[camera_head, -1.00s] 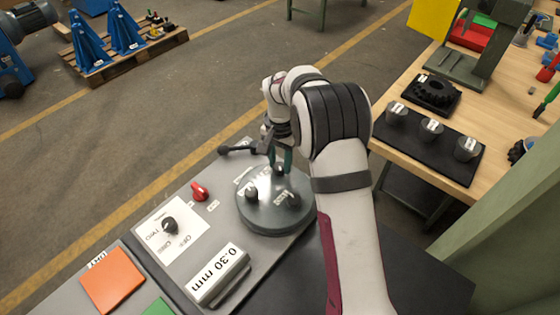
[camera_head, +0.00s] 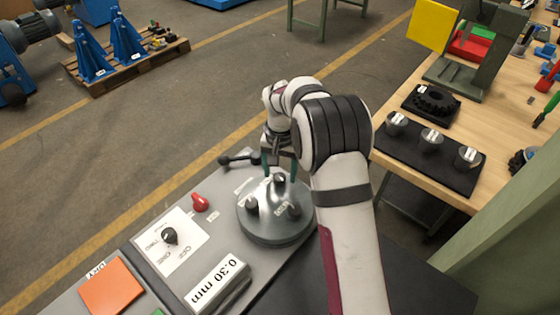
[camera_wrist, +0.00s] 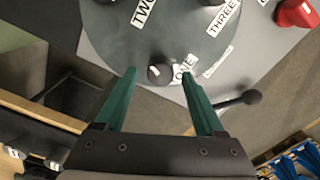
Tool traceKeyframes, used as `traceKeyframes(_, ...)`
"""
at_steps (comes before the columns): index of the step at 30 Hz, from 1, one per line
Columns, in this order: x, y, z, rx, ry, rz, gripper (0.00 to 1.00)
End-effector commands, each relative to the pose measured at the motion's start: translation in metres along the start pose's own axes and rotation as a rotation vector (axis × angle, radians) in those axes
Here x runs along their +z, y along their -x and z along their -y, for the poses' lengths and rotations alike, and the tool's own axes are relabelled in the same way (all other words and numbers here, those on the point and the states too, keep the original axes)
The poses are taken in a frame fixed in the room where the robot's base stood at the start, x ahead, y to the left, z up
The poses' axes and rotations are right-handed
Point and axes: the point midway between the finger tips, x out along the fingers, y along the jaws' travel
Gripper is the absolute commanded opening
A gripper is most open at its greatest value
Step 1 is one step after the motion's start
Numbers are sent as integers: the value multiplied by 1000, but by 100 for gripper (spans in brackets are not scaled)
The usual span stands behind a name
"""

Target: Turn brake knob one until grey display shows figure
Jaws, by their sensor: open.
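The round grey brake plate (camera_head: 262,225) carries three dark knobs, and the wrist view shows labels ONE, TWO and THREE. Knob one (camera_head: 279,180) is the far one, beside the ONE label; it also shows in the wrist view (camera_wrist: 160,73). My gripper (camera_wrist: 159,74) is open and points down at knob one, with a green finger on each side and clear gaps. Whether the fingertips are level with the knob or above it, I cannot tell. In the head view my gripper (camera_head: 279,168) is at the plate's far edge. The grey display (camera_head: 218,285) reads 0.30 mm.
A black lever (camera_head: 238,160) lies just beyond the plate. A red knob (camera_head: 200,202) and a black selector (camera_head: 170,236) are to its left. An orange pad (camera_head: 112,288) is farther left. A wooden bench (camera_head: 395,163) with parts stands right.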

Motion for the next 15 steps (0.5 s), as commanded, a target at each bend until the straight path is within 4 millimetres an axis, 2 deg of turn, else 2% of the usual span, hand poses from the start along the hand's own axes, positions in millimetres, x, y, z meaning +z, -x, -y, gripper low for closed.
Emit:
traceKeyframes(5, -1, 42, 0, -3, -1, -6, 71)
traceKeyframes(12, -1, 117, 0, -2, 0, -6, 71)
traceKeyframes(15, -1, 137, 0, -1, 0, -3, 71)
